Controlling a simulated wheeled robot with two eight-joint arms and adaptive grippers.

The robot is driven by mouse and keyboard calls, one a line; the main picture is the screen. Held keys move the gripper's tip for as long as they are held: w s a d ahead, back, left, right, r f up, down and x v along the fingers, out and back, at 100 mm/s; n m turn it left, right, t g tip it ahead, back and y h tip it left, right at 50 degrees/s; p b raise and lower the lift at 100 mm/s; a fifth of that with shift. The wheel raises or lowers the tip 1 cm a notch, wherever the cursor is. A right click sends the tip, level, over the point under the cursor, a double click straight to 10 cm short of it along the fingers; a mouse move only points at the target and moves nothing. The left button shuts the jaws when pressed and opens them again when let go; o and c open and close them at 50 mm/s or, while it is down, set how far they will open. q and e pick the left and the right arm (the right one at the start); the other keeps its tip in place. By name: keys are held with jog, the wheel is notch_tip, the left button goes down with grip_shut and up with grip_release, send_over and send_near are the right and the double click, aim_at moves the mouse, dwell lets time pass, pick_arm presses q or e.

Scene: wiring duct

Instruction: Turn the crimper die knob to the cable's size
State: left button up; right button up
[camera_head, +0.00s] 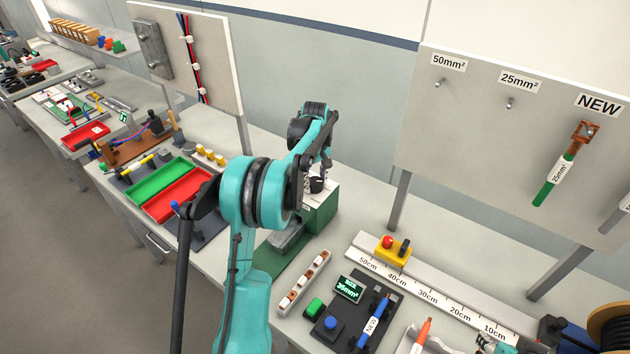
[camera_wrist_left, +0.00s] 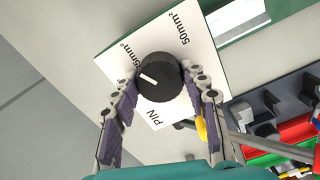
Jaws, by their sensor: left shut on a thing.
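The crimper (camera_head: 318,208) is a green machine on the bench, partly hidden by my left arm. Its black round die knob (camera_wrist_left: 165,84) has a white pointer line and sits on a white dial plate (camera_wrist_left: 113,62). The plate shows 50mm², PIN and a partly covered label ending in 5mm². The pointer is aimed toward that partly covered label. My left gripper (camera_wrist_left: 160,78) is shut on the knob, one finger on each side; it also shows in the head view (camera_head: 314,182). A small size display (camera_head: 349,288) seems to read 35mm².
A ruled strip (camera_head: 428,290) with a yellow block (camera_head: 393,248) lies right of the crimper. Red (camera_head: 178,196) and green (camera_head: 158,178) trays stand left. A board (camera_head: 480,140) with hooks stands behind.

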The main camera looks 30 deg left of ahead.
aim_at(315, 181)
pick_arm(q)
jog(key=shift+n, duration=0.3)
jog(key=o, duration=1.2)
jog(key=shift+c, duration=0.2)
notch_tip(315, 181, up, 12)
